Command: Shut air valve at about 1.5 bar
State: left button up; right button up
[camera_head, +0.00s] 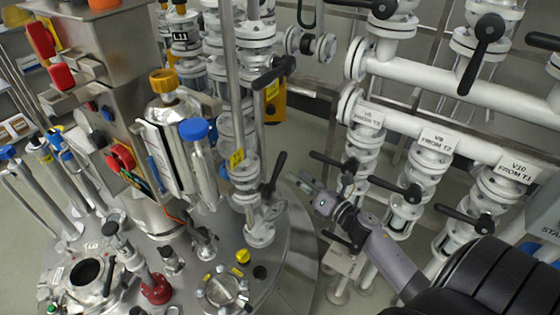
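My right gripper (304,183) reaches in from the lower right on a grey arm link. Its two fingers look parted, with nothing between them. They point up and left, just right of a black lever handle (274,172) on a valve standing on the round steel vessel lid; I see no clear contact. No label reading "air" and no pressure gauge with a readable value shows, so I cannot tell which valve is the air valve. My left gripper is not in view.
A steel control box with red knobs (121,157) stands at left. Pipes and fittings crowd the steel lid (291,240); some floor is clear behind the gripper.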

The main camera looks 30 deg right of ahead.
aim_at(280, 164)
jog(key=w, duration=0.5)
jog(key=w+a+p, duration=0.1)
jog(key=w, duration=0.2)
jog(key=shift+w, duration=0.15)
grip_shut()
dwell(0.6)
